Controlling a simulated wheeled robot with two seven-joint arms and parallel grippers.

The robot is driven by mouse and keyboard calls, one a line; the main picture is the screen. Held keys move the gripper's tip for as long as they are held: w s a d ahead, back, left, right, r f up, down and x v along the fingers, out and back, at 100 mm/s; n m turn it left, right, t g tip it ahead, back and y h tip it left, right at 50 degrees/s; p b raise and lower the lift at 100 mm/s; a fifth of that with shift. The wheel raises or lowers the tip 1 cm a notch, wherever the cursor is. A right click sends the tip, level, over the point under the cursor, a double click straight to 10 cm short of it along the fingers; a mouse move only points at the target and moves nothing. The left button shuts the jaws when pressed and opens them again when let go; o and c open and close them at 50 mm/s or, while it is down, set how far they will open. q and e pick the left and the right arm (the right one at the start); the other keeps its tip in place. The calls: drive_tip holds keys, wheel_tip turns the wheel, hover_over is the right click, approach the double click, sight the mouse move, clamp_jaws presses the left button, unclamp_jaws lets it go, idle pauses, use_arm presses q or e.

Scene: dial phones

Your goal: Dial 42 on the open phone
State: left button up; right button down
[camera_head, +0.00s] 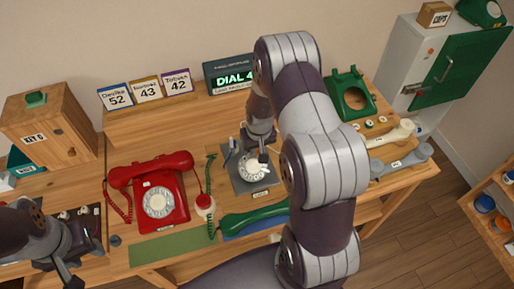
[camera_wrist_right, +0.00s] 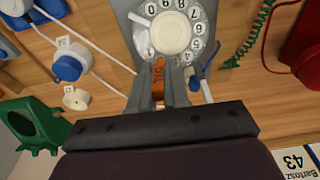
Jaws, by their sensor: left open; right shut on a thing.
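A white dial (camera_head: 253,167) with black digits sits on a grey plate (camera_head: 241,184) at the table's middle. In the right wrist view the dial (camera_wrist_right: 172,32) is just beyond my fingertips. My right gripper (camera_head: 263,157) is over the dial's far edge; in the wrist view, its fingers (camera_wrist_right: 159,82) are shut on a small orange piece (camera_wrist_right: 158,88). I cannot tell if it touches the dial. A red phone (camera_head: 150,190) stands left with its handset on top. A green phone body (camera_head: 350,95) stands at the back right. My left gripper (camera_head: 72,268) is open at the lower left.
A display (camera_head: 231,77) reads "DIAL 4", its right part hidden by my arm. Cards show Desiree 52 (camera_head: 116,97), Bartosz 43 (camera_head: 147,90) and Tobues 42 (camera_head: 177,84). A green handset (camera_head: 254,218) lies in front of the dial. Wrenches (camera_head: 400,158) lie right.

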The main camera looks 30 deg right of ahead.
drive_tip(key=shift+w+f, duration=0.1)
drive_tip(key=shift+f, duration=0.1)
idle(0.4)
drive_tip(key=shift+s+d+f, duration=0.15)
drive_tip(key=shift+s+d, duration=0.25)
drive_tip(key=shift+s, duration=0.05)
drive_tip(key=shift+s+d+f, duration=0.2)
drive_tip(key=shift+s+f, duration=0.05)
drive_tip(key=shift+s, duration=0.45)
drive_tip(key=shift+s+f+b, duration=0.2)
drive_tip(key=shift+s+b, duration=0.1)
drive_tip(key=shift+s, duration=0.15)
drive_tip(key=shift+s+a+f, duration=0.1)
